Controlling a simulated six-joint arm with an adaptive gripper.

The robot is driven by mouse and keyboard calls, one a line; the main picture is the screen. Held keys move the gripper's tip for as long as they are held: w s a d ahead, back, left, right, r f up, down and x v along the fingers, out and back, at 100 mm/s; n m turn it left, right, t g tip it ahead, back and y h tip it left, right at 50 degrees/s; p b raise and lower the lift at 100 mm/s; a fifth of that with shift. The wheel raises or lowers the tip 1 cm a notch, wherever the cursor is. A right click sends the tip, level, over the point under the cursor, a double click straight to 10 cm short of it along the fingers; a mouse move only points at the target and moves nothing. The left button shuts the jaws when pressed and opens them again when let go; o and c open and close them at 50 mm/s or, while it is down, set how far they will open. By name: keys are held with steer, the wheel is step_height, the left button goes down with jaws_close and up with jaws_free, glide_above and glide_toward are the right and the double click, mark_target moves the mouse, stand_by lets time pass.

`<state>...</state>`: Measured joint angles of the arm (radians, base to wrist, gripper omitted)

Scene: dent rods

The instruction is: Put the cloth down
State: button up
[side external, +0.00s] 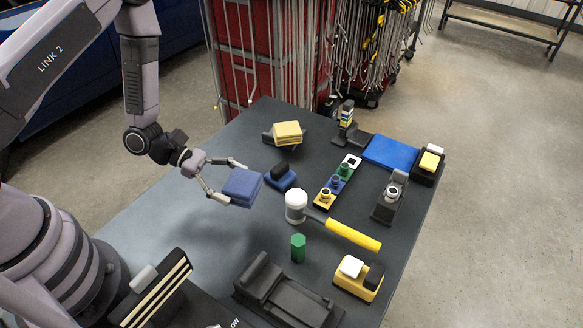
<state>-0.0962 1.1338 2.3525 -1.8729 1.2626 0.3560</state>
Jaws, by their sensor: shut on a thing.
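My gripper (222,181) is shut on a folded blue cloth (243,187), one finger on each side of it. The cloth looks like a thick, square pad and is slightly tilted. It appears to be held a little above the dark table (185,205), though the exact gap is hard to judge. Just to its right is a blue base with a black block (280,176) on top; I cannot tell whether the cloth touches it. A yellow folded pad (288,132) rests on a dark holder further back.
A white-headed mallet with a yellow handle (350,235) lies right of the cloth. A green hexagonal piece (298,247) stands nearer the front. A flat blue mat (389,152) lies at the back right. The table's left part is clear.

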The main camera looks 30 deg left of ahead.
mark_target(196, 189)
steer(key=a+n+t+y, duration=0.1)
steer(key=a+n+t, duration=0.1)
steer(key=a, duration=0.2)
steer(key=a+f+n+t+y, duration=0.1)
steer(key=a+n, duration=0.1)
steer(key=a, duration=0.3)
steer(key=a+n+t+y, duration=0.1)
steer(key=a+t, duration=0.1)
steer(key=a, duration=0.3)
steer(key=shift+w+f+n+t, duration=0.3)
steer(key=shift+f+n, duration=0.05)
steer(key=shift+n, duration=0.05)
step_height(196, 189, down, 8)
steer(key=shift+a+r, duration=0.1)
steer(key=shift+r, duration=0.15)
steer(key=shift+f, duration=0.1)
steer(key=o, duration=0.8)
